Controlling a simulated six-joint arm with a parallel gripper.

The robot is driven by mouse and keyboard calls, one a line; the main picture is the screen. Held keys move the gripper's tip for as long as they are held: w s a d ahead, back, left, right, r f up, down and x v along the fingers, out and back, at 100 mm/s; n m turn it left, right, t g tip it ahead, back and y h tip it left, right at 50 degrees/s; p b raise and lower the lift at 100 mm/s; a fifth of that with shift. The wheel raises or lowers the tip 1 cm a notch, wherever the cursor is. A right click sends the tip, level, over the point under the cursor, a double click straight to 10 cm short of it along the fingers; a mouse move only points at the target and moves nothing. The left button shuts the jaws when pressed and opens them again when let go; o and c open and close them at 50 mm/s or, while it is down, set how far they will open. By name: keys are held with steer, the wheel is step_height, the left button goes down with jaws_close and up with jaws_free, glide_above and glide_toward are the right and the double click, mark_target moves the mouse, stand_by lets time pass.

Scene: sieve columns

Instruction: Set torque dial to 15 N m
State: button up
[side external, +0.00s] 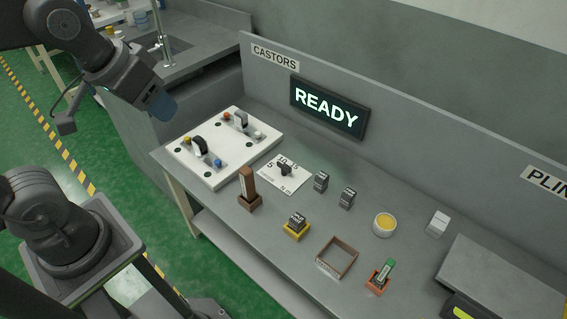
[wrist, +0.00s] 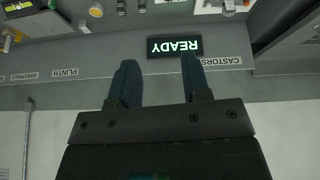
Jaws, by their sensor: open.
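The torque dial is a dark knob (side external: 286,170) on a white square plate (side external: 272,181) marked 5 at the left, 10 at the top and a partly covered 15 at the right. It lies flat on the grey bench. The knob is too small to tell which mark it points at. My gripper (side external: 160,106) is open and empty, high above the bench's left end and well apart from the dial. In the wrist view my gripper (wrist: 158,62) shows two dark blue fingers spread apart, facing the back wall. I cannot make out the dial there.
A white board with levers (side external: 189,160) lies left of the dial. A brown post (side external: 246,184), dark weights (side external: 321,182), a yellow-based block (side external: 296,223), an empty brown frame (side external: 350,256) and a yellow-topped pot (side external: 384,225) stand around. A READY display (side external: 327,107) hangs behind.

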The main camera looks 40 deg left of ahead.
steer(key=w+a+n+g, duration=0.15)
steer(key=w+n, duration=0.25)
steer(key=w, duration=0.8)
steer(key=n+g+h, duration=0.3)
steer(key=n, duration=0.5)
glide_above(284, 164)
steer(key=s+a, duration=0.3)
steer(key=s, duration=0.1)
step_height(284, 164, down, 16)
steer(key=w+a+f+n+h, duration=0.1)
steer(key=w+f+n, duration=0.15)
steer(key=f, duration=0.55)
steer(key=w+a+f+n, duration=0.1)
steer(key=f+n, duration=0.2)
steer(key=f, duration=0.4)
steer(key=shift+m+g, duration=0.25)
steer(key=shift+g, duration=0.1)
steer(key=x, duration=1.3)
steer(key=shift+w+f, duration=0.2)
steer(key=shift+f, duration=0.05)
jaws_close()
